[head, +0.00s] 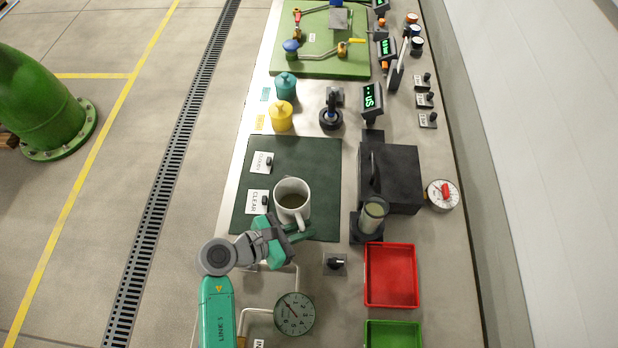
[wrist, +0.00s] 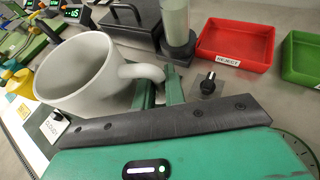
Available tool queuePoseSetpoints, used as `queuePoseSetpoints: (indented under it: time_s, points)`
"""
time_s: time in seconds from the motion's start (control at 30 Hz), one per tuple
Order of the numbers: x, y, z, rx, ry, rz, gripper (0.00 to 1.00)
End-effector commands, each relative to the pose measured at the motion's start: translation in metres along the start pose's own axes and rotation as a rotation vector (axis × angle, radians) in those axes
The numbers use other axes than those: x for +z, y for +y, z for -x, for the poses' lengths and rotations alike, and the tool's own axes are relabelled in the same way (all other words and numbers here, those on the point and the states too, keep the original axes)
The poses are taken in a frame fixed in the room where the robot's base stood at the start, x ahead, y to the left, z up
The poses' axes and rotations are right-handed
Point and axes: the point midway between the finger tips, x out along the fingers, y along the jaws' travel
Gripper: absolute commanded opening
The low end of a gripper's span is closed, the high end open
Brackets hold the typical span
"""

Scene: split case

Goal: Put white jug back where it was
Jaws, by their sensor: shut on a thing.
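The white jug (head: 291,198) is over the dark green mat (head: 318,160), beside the card marked CLEAR (head: 257,201). In the wrist view the jug (wrist: 82,72) looks tilted at the left, and the gripper's fingers (wrist: 158,92) are at the handle (wrist: 145,72). I cannot tell whether the jug's base touches the mat.
A black box (head: 400,180) and a glass cylinder (head: 373,214) on a dark stand are right of the mat. A red REJECT tray (head: 391,275) and a green tray (head: 392,334) lie nearer. Yellow (head: 281,116) and teal (head: 286,84) pots stand beyond. The mat's far part is mostly clear.

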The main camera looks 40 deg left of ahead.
Motion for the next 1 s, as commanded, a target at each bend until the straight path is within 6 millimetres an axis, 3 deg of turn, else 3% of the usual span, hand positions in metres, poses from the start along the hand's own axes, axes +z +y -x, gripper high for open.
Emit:
queuePoseSetpoints:
  time_s: [0.27,0.47,0.8,1.0]
  points:
    - [-0.003,0.008,-0.003,0.007,0.0,-0.001,0.0]
    - [0.004,0.037,-0.031,0.007,0.0,-0.003,0.0]
    - [0.021,0.102,-0.093,0.007,0.001,-0.003,0.0]
    - [0.027,0.116,-0.106,0.007,0.001,0.0,0.0]
